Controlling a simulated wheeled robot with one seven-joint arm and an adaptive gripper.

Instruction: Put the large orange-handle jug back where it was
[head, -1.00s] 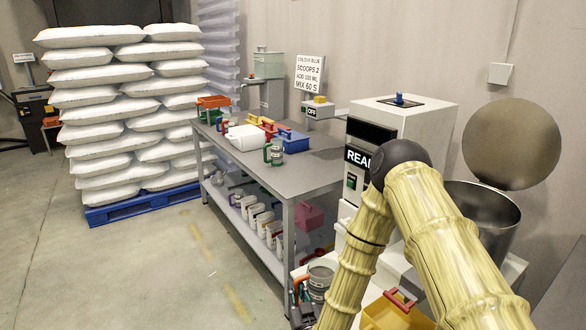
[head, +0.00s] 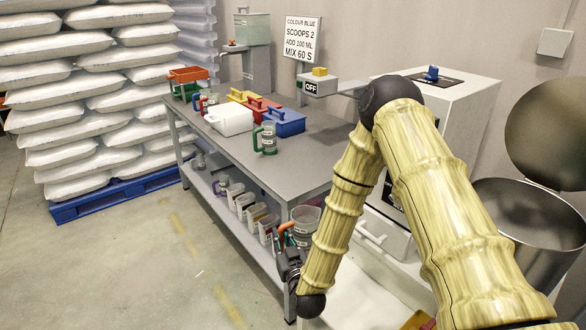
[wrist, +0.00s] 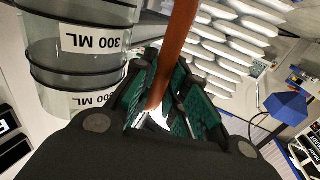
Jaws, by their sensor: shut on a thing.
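The large jug (head: 306,216) is clear grey with dark bands and an orange handle (head: 283,229). It is held in front of the bench's near right end. My gripper (head: 289,254) is shut on the handle, partly hidden by my arm. The orange handle (wrist: 178,45) passes between the green-padded fingertips (wrist: 165,92). The jug's base is hidden in the head view. I cannot tell its exact gap from the bench.
The grey bench (head: 320,150) carries a green-handled jug (head: 268,139), a white container (head: 229,119) and a blue box (head: 285,121). Several white bins (head: 247,204) stand on its lower shelf. A white machine (head: 460,95) and an open steel drum (head: 515,215) are at right.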

